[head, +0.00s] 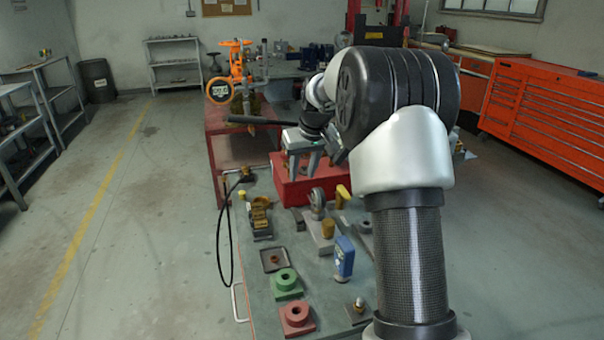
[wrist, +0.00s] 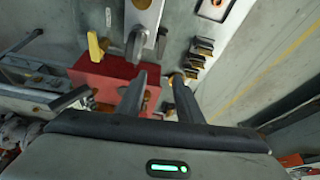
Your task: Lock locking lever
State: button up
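My gripper (head: 302,160) hangs over the red box (head: 295,188) on the workbench, fingers pointing down. In the wrist view my gripper (wrist: 160,77) has its two fingers apart, with nothing between them. A yellow upright handle (head: 342,194) stands beside the red box; it also shows in the wrist view (wrist: 97,45). A grey rounded upright piece (head: 317,201) stands on a pale plate (head: 319,240); it appears just beyond the fingertips in the wrist view (wrist: 135,43). An orange valve (head: 238,62) stands farther back. I cannot tell which part is the locking lever.
On the bench lie a black-and-yellow clamp-like piece (head: 261,218), a green block (head: 287,283), a red block (head: 296,317) and a blue device (head: 344,257). An orange drawer cabinet (head: 548,112) stands at right.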

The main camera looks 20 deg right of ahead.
jog(key=shift+c, duration=1.3)
jog(key=shift+s+a+f, duration=0.1)
jog(key=shift+a+f, duration=0.1)
jog(key=shift+f, duration=0.15)
jog(key=c, duration=0.4)
jog(key=a+f+h, duration=0.1)
jog(key=f+h+p, duration=0.1)
jog(key=f, duration=0.1)
jog(key=a+f+g, duration=0.1)
jog(key=f, duration=0.1)
jog(key=shift+s+a+m+h, duration=0.3)
jog(key=shift+s+m+h, duration=0.1)
grip_shut()
jog(key=t+h, duration=0.2)
jog(key=h, duration=0.1)
send_near(297, 215)
jog(key=w+f, duration=0.1)
jog(key=f, duration=0.1)
jog(key=w+f, duration=0.4)
jog(key=shift+w+d+p, duration=0.15)
jog(key=shift+d+p, duration=0.25)
